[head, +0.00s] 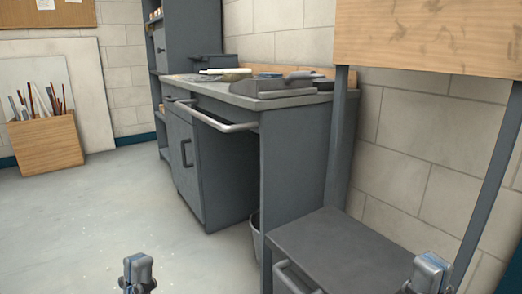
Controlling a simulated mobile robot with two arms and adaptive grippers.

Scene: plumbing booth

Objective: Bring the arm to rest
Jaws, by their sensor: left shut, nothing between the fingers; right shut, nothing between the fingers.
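My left gripper (138,270) shows at the bottom edge of the head view, left of centre, over the pale floor. It is shut and empty. My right gripper (431,270) shows at the bottom right, in front of the low grey cabinet's right side. It is also shut and empty. Only the upper ends of both grippers are in the frame; the rest of both arms is out of view. Neither gripper visibly holds anything.
A grey workbench (292,101) with a rail and tools stands along the right wall. A low grey cabinet (340,245) is nearer, beside a bin (256,235). A wooden box (45,143) of rods stands far left. The floor (100,215) at left is clear.

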